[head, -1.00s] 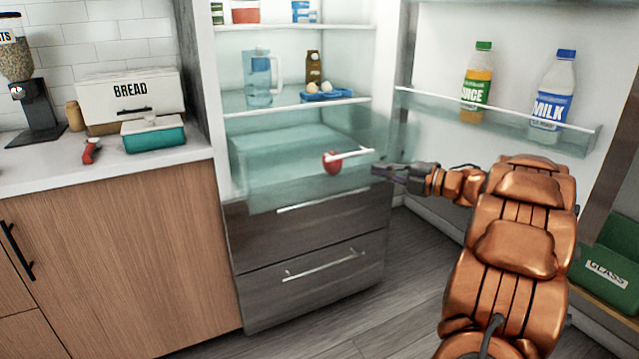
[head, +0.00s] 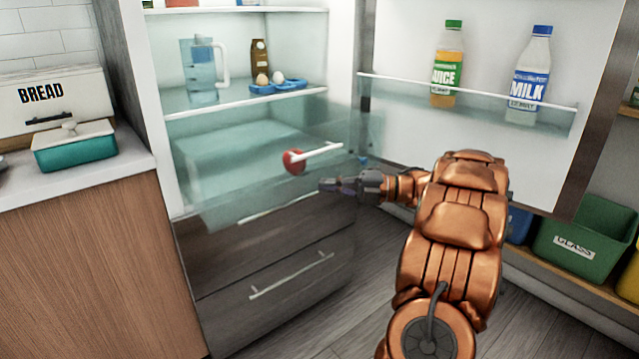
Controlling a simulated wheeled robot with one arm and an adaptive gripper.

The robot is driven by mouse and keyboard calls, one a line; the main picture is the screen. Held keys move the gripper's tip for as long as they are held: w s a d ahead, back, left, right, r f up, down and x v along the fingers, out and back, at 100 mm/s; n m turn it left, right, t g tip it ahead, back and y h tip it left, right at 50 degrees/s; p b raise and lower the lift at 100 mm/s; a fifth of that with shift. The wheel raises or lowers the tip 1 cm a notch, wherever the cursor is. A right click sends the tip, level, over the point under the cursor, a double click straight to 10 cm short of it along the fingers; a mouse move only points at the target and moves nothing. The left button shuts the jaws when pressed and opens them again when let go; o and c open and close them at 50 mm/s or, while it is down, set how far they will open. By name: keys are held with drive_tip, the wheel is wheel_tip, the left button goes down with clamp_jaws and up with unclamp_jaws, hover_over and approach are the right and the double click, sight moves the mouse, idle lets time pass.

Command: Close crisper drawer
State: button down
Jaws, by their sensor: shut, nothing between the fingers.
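The crisper drawer (head: 240,185) is a clear, bluish see-through bin low in the open fridge, and it stands pulled out past the shelves above. A white bar handle (head: 325,149) is on its front. A round red item (head: 293,161) shows through the front at the handle's left end. My gripper (head: 324,185) is shut and empty. In the picture it is just below the handle, in front of the drawer's lower right part. I cannot tell whether the fingers touch the front panel.
Two dark drawers (head: 265,264) with bar handles lie below the crisper. The open fridge door (head: 465,155) at right holds a juice bottle (head: 447,65) and a milk bottle (head: 530,75). A wooden cabinet (head: 85,270) stands at left. Bare floor (head: 335,310) lies in front.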

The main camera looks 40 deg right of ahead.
sight(273, 176)
drive_tip(key=x, duration=0.3)
drive_tip(key=w+d+x, duration=0.1)
drive_tip(key=x, duration=0.2)
drive_tip(key=b+x, duration=0.1)
drive_tip(key=x, duration=0.3)
drive_tip(key=shift+w+d+f, duration=0.1)
drive_tip(key=shift+w+d, duration=0.1)
drive_tip(key=shift+d, duration=0.1)
drive_tip(key=shift+w, duration=0.4)
drive_tip(key=shift+w+d, duration=0.1)
drive_tip(key=shift+w, duration=0.05)
